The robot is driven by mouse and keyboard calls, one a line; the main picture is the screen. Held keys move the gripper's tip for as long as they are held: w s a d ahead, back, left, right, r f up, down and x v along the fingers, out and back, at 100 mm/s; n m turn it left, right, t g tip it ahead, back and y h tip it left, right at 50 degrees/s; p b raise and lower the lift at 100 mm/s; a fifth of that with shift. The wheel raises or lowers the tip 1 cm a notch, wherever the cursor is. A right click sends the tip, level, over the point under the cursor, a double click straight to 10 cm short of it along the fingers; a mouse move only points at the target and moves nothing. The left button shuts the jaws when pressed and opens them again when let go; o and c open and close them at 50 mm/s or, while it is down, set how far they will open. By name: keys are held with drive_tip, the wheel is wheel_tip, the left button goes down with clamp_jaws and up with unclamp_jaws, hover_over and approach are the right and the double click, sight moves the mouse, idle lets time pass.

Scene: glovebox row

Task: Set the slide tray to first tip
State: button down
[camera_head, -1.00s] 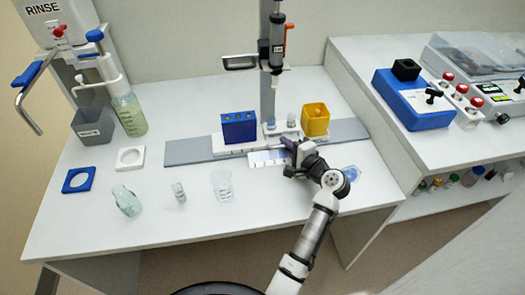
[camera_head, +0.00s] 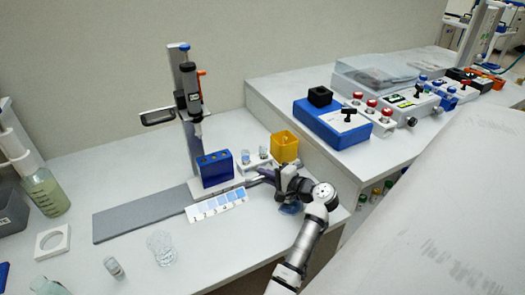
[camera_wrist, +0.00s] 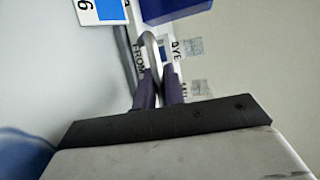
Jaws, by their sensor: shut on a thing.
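The white slide tray (camera_head: 192,214) sits on a long grey rail (camera_head: 140,214) and carries a blue block (camera_head: 216,169), small clear vials (camera_head: 245,156) and a yellow bin (camera_head: 284,147). A dispenser (camera_head: 190,95) on an upright stand is above the tray, its tip (camera_head: 198,143) over the blue block's left part. My gripper (camera_head: 258,176) is at the tray's front right. In the wrist view my gripper (camera_wrist: 158,85) is shut on a grey loop handle (camera_wrist: 150,48). The fingers partly hide the tray lettering.
A strip of blue-shaded squares (camera_head: 217,203) lies before the blue block. A clear beaker (camera_head: 160,247) and a small vial (camera_head: 114,267) stand at the front left. A bottle (camera_head: 45,190) is further left. A side bench (camera_head: 390,150) with a blue box (camera_head: 331,123) stands to the right.

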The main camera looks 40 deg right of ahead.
drive_tip(key=shift+s+d+r, duration=0.1)
drive_tip(key=shift+d, duration=0.1)
drive_tip(key=c, duration=1.5)
unclamp_jaws()
drive_tip(key=shift+d, duration=0.15)
drive_tip(key=b+v, duration=0.2)
drive_tip(key=v, duration=1.1)
drive_tip(key=shift+s, duration=0.45)
